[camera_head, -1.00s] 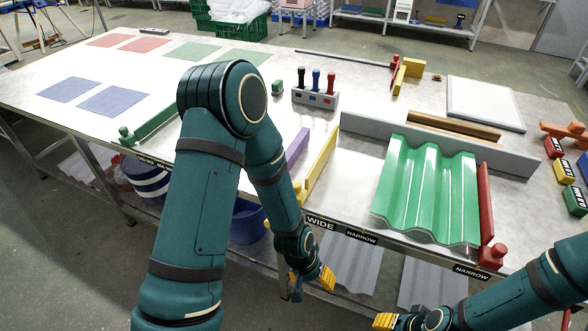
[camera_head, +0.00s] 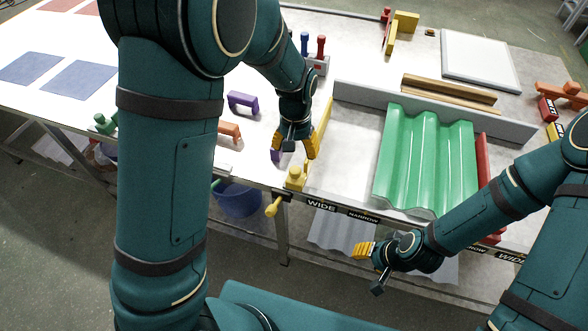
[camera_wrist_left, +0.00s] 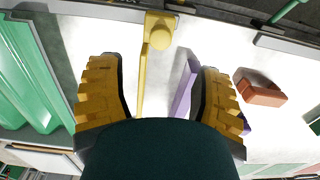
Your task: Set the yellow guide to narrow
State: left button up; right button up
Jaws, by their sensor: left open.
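The yellow guide (camera_head: 323,125) lies along the table left of the green corrugated sheet (camera_head: 425,155). Its knobbed front end (camera_head: 295,179) is at the table's front edge, just left of the WIDE label (camera_head: 321,205); the NARROW label (camera_head: 363,217) is farther right. My left gripper (camera_head: 294,150) is open and empty, pointing down at the guide. In the left wrist view the guide's bar (camera_wrist_left: 142,82) and knob (camera_wrist_left: 160,36) show between the spread fingers, seemingly untouched. My right gripper (camera_head: 368,270) looks open and empty, in front of the table edge.
A purple strip (camera_wrist_left: 185,88) lies beside the guide, also between the left fingers in the wrist view. A purple block (camera_head: 243,100) and an orange block (camera_head: 230,131) are to the left. A grey rail (camera_head: 440,113) runs behind the sheet; a red guide (camera_head: 483,160) is at its right.

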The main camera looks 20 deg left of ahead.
aim_at(295, 169)
pick_arm(q)
notch_tip(295, 169, down, 10)
jog(key=shift+r+b, duration=0.1)
jog(key=shift+b, duration=0.9)
grip_shut()
